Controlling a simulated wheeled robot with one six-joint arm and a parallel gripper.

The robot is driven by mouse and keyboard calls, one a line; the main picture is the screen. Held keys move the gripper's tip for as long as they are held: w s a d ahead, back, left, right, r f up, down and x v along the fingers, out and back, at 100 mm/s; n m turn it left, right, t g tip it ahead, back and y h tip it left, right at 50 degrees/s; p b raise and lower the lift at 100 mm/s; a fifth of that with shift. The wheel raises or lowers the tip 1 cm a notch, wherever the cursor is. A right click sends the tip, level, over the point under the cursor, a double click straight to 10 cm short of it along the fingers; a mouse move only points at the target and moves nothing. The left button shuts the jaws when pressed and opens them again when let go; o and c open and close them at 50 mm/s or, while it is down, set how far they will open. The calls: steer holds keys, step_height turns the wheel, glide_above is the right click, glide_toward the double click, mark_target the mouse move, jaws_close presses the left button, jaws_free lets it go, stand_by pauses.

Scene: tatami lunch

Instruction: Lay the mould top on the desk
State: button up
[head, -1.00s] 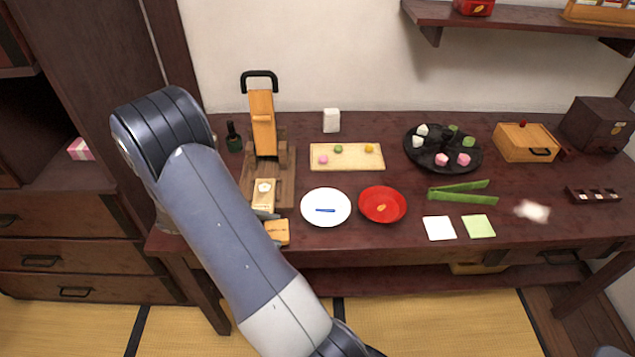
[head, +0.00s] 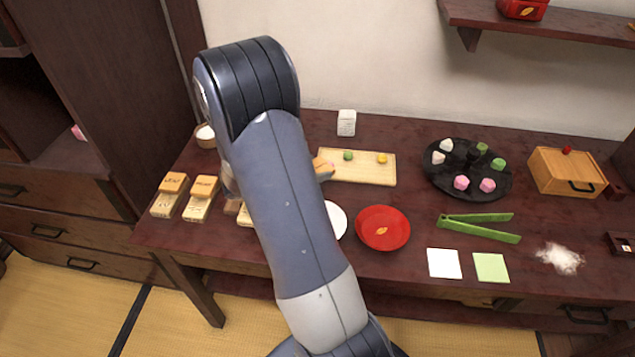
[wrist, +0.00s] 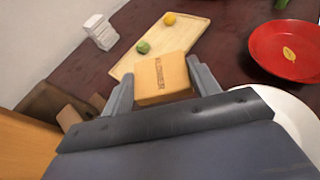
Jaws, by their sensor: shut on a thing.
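The mould top is a light wooden block (wrist: 163,80) with dark lettering on its face. My gripper (wrist: 160,82) is shut on it, one grey finger on each side. In the head view, a small part of the block (head: 321,164) shows past my arm, by the left end of the wooden tray (head: 365,177). Whether it is clear of the surface below, I cannot tell. The desk (head: 400,262) is dark red-brown wood. A pale wooden piece (head: 245,218) on it is mostly hidden behind my arm.
Two lettered wooden moulds (head: 170,195) (head: 202,198) stand at the desk's left. A white plate (head: 338,220), partly hidden, and a red dish (head: 382,228) lie near the front. Green tongs (head: 478,227), a black round tray (head: 466,172) and white powder (head: 560,258) are further right.

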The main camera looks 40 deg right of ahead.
step_height(320, 180, down, 5)
steer(key=shift+r, duration=0.1)
steer(key=shift+f+b, duration=0.6)
steer(key=shift+b, duration=0.25)
steer(key=o, duration=1)
steer(key=shift+s+f, duration=0.15)
steer(key=shift+o, duration=0.2)
steer(key=shift+r+p, duration=0.25)
steer(key=shift+p, duration=0.05)
steer(key=v, duration=0.4)
steer(key=p+v, duration=0.1)
steer(key=v, duration=0.3)
steer(key=r+v, duration=0.1)
steer(key=v, duration=0.3)
